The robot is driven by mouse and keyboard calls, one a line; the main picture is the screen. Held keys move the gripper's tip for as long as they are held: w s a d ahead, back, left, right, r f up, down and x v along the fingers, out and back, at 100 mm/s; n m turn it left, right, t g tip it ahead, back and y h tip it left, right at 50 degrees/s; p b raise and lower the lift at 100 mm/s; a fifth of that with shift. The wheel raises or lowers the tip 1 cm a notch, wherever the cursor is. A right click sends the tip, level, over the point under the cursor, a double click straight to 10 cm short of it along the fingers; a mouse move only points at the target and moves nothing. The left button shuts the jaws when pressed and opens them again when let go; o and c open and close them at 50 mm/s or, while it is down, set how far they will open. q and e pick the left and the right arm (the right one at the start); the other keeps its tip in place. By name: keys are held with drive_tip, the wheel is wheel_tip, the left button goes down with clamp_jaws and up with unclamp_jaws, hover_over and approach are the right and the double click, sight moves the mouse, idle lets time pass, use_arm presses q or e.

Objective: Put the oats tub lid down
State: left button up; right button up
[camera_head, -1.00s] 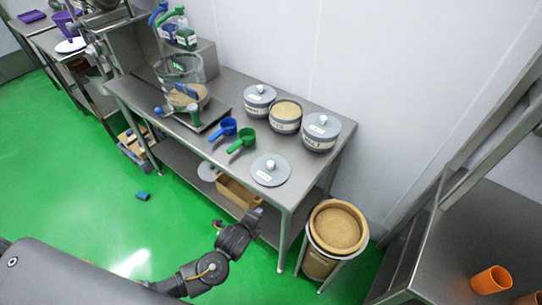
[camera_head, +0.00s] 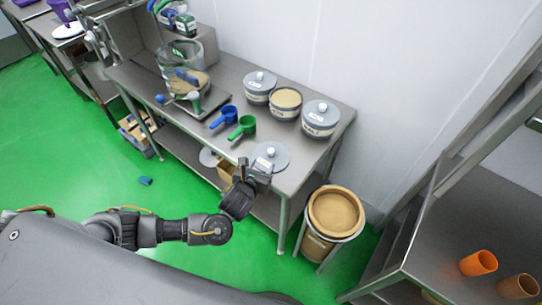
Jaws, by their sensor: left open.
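A grey round lid with a white knob and a small label (camera_head: 279,158) lies flat near the front right edge of the steel table (camera_head: 318,163). The label is too small to read. My left gripper (camera_head: 258,172) is open and empty at the table's front edge. It covers the lid's near left part in the view; I cannot tell whether it touches it. The open tub with tan contents (camera_head: 285,103) stands behind, between two lidded tubs (camera_head: 260,87) (camera_head: 320,118). My right gripper is not in view.
A blue scoop (camera_head: 223,117) and a green scoop (camera_head: 242,127) lie left of the lid. A clear vessel (camera_head: 184,70) stands further left. A bin of tan material (camera_head: 335,215) stands on the floor right of the table.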

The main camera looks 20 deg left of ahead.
sight(270, 154)
use_arm(q)
drive_tip(key=x, duration=0.4)
drive_tip(key=shift+w+f, duration=0.1)
drive_tip(key=shift+w, duration=0.6)
drive_tip(key=p+x, duration=0.1)
drive_tip(key=x, duration=0.3)
drive_tip(key=shift+w+d, duration=0.2)
clamp_jaws()
